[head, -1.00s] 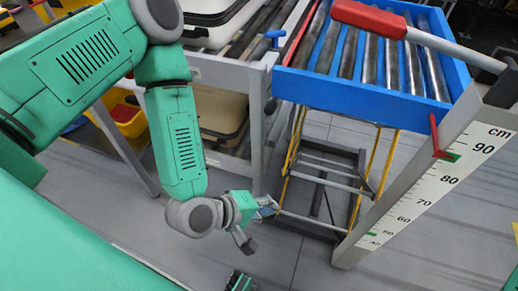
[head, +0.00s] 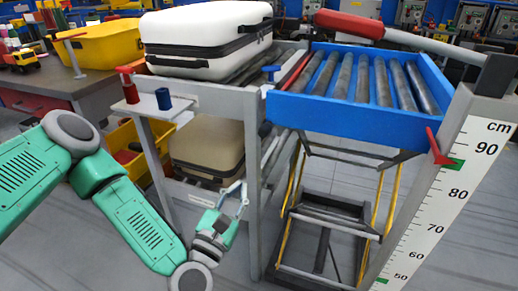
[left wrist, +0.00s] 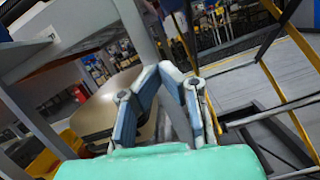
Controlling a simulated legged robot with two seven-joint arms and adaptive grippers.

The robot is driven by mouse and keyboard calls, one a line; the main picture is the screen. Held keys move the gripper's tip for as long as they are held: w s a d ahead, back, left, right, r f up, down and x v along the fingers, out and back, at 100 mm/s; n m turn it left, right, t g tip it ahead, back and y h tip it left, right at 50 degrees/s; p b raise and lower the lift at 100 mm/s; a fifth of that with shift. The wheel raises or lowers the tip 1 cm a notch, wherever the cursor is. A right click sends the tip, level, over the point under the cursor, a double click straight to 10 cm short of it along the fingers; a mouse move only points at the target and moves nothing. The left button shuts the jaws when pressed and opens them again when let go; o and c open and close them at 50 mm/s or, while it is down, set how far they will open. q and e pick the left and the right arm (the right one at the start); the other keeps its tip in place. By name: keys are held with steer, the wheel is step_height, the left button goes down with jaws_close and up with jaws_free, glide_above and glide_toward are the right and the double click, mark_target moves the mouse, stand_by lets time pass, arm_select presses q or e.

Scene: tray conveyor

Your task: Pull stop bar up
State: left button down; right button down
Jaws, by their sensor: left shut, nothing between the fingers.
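A red bar (head: 295,72) runs along the left edge of the blue roller tray (head: 365,120), at the end of the upper conveyor; it looks like the stop bar. A small blue handle (head: 271,70) sits beside it on the conveyor frame. My left gripper (head: 241,190) is shut and empty, well below the bar, in front of the frame's lower shelf. Its two fingers meet at the tips in the left wrist view (left wrist: 168,70). The stop bar cannot be made out in the left wrist view. My right gripper is not in view.
A white suitcase (head: 207,38) lies on the upper conveyor and a beige one (head: 207,142) below. A grey frame post (head: 254,190) stands just right of my left gripper. A red-handled lever (head: 348,24) and a height scale (head: 455,190) stand at the right.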

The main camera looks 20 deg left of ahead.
arm_select(q)
steer(key=b+x, duration=0.2)
steer(key=x, duration=0.7)
steer(key=shift+w, duration=0.25)
steer(key=shift+w+d+r, duration=0.15)
steer(key=shift+r, duration=0.85)
steer(key=shift+w+d+r, duration=0.1)
steer(key=shift+d+r, duration=0.05)
steer(key=shift+r, duration=0.85)
step_height(320, 180, up, 6)
steer(key=shift+f+p, duration=0.15)
steer(key=shift+p, duration=0.9)
steer(key=shift+f, duration=0.1)
